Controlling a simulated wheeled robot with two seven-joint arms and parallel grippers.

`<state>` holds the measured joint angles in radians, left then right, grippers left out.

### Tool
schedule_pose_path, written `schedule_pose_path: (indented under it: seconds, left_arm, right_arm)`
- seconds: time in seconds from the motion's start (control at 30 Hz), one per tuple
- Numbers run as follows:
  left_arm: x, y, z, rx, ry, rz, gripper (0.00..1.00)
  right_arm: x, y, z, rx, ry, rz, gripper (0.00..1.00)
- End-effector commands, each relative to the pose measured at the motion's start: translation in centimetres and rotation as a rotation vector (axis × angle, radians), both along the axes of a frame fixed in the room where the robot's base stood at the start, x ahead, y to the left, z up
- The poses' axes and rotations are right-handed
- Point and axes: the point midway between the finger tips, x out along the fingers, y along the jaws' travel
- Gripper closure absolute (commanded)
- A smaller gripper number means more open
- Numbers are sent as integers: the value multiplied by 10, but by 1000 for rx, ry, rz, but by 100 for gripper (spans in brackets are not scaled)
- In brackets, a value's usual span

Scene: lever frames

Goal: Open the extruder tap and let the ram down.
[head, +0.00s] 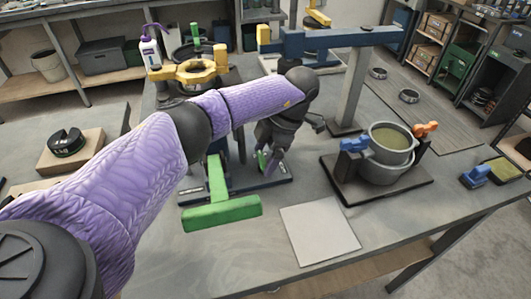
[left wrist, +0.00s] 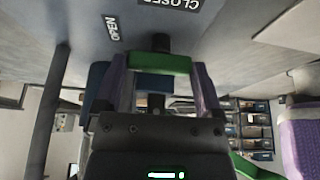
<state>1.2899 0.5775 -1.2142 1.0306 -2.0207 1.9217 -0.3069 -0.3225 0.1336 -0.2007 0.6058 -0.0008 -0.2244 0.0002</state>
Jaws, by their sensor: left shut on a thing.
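My left gripper (head: 268,162) reaches down over the dark base plate in the middle of the table. In the left wrist view its purple fingers (left wrist: 160,82) are shut on a green tap handle (left wrist: 160,63), one on each side. Labels reading OPEN (left wrist: 114,29) and CLOSED (left wrist: 170,3) are on the grey surface beyond the handle. A larger green T-shaped lever (head: 222,212) sticks out toward me, left of the gripper. My arm hides much of the extruder, and I cannot make out the ram. My right gripper is not in view.
A grey pot (head: 388,160) with blue and orange clamps stands on a dark board to the right. A pale square plate (head: 320,233) lies in front. A post with a blue beam (head: 345,38) and a yellow ring (head: 195,73) stand behind my arm.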

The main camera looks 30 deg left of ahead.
Motion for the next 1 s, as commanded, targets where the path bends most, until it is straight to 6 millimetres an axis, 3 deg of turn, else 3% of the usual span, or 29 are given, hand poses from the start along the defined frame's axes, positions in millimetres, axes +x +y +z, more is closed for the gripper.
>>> schedule_pose_path:
  seconds: [0.1,0.13,0.17,0.43,0.8,1.0]
  left_arm:
    - [0,0,0,0,0,1,70]
    - [0,0,0,0,0,1,7]
    - [0,0,-1,0,0,1,1]
    - [1,-1,4,0,-2,1,0]
    - [26,-22,83,0,-2,1,0]
    - [30,-24,92,0,0,1,0]
  right_arm:
    - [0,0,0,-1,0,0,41]
    - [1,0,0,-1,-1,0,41]
    - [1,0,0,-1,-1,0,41]
    - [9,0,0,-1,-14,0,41]
    - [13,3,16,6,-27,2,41]
    - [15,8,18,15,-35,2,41]
